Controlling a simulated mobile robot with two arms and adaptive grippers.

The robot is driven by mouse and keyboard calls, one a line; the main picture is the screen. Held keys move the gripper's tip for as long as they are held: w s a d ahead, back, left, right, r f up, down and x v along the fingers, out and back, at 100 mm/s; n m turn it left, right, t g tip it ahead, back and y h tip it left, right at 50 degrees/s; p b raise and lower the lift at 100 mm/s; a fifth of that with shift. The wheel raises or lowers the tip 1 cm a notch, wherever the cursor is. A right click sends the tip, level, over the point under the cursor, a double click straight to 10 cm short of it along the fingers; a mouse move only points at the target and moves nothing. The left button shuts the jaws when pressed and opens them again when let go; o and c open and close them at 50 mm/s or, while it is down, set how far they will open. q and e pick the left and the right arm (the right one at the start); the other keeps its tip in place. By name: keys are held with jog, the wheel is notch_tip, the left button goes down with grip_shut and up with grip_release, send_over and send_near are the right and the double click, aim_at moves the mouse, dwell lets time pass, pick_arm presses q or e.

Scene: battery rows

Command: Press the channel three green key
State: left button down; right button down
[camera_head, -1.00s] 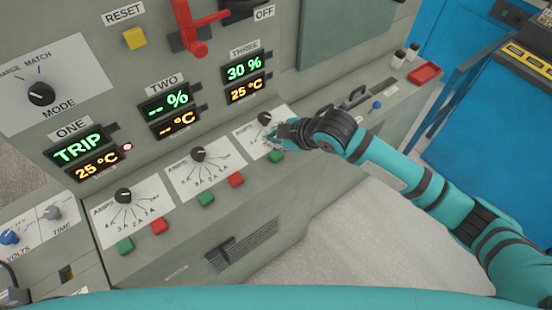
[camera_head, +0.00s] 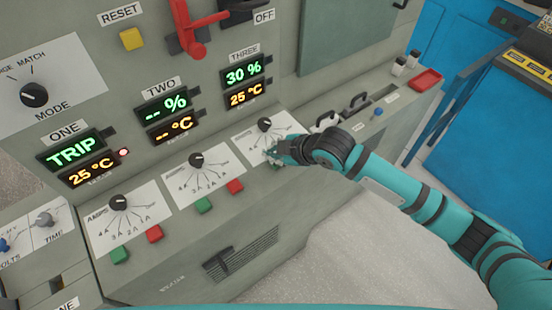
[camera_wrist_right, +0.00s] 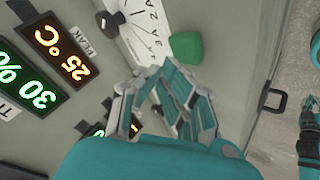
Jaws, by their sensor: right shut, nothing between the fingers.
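The channel three panel has a white dial card with a black knob (camera_head: 264,124), below the THREE displays (camera_head: 245,82) reading 30 % and 25 °C. My right gripper (camera_head: 272,155) is shut and empty over the card's lower right part. In the head view it covers most of the channel three green key (camera_head: 276,167); only a sliver shows. In the right wrist view the green key (camera_wrist_right: 186,47) shows whole, just beyond the fingertips of the right gripper (camera_wrist_right: 155,80). I cannot tell whether they touch. The channel three red key is hidden. My left gripper is out of view.
Channel two has a green key (camera_head: 204,205) and a red key (camera_head: 235,187) left of the gripper. Channel one has a green key (camera_head: 120,254) and a red key (camera_head: 154,233). A red tray (camera_head: 426,79) and a blue button (camera_head: 378,112) lie to the right.

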jog(key=shift+f, duration=0.15)
dwell(0.7)
jog(key=shift+f, duration=0.25)
jog(key=shift+f, duration=0.5)
dwell(0.8)
jog(key=shift+r+p, duration=0.9)
jog(key=shift+p, duration=0.05)
notch_tip(320, 180, up, 5)
jog(key=p, duration=0.5)
